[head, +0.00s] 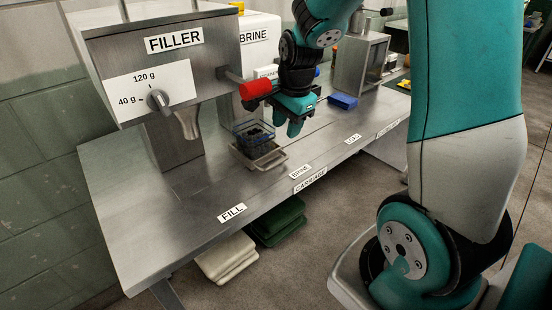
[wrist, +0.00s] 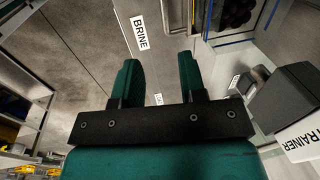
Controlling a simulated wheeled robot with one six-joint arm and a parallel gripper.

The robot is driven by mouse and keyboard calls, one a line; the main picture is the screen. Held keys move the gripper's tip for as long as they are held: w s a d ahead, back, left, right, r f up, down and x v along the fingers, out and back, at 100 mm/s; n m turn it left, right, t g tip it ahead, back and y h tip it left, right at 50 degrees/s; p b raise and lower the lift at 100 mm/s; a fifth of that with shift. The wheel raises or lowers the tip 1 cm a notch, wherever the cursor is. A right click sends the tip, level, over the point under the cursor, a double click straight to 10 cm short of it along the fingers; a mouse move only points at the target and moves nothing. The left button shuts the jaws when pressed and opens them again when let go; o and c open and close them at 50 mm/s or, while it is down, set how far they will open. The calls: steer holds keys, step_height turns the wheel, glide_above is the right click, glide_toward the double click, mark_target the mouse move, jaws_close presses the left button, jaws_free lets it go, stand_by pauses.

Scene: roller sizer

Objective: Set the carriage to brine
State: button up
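The carriage (head: 271,160) is a metal tray on the bench, bearing a blue-rimmed wire basket (head: 247,128) with dark contents. It stands to the right of the filler, roughly level with the BRINE label (head: 300,171) on the front edge. My gripper (head: 292,124) is above and to the right of the carriage, apart from it. In the wrist view, my gripper (wrist: 157,65) is open, with nothing between its fingers. The BRINE label (wrist: 140,33) shows just beyond the fingertips, and the basket's dark contents (wrist: 235,12) show at upper right.
The filler (head: 170,75) has a dial (head: 158,100) and a red-handled lever (head: 256,88) sticking out near my gripper. A white BRINE box (head: 260,38) stands behind. A blue block (head: 344,101) lies farther right. The bench near the FILL label (head: 232,213) is clear.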

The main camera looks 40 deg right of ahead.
mark_target(279, 162)
steer(key=w+f, duration=0.1)
steer(key=f, duration=0.3)
steer(key=w+f, duration=0.1)
steer(key=f, duration=0.6)
steer(key=shift+w+f, duration=0.4)
jaws_close()
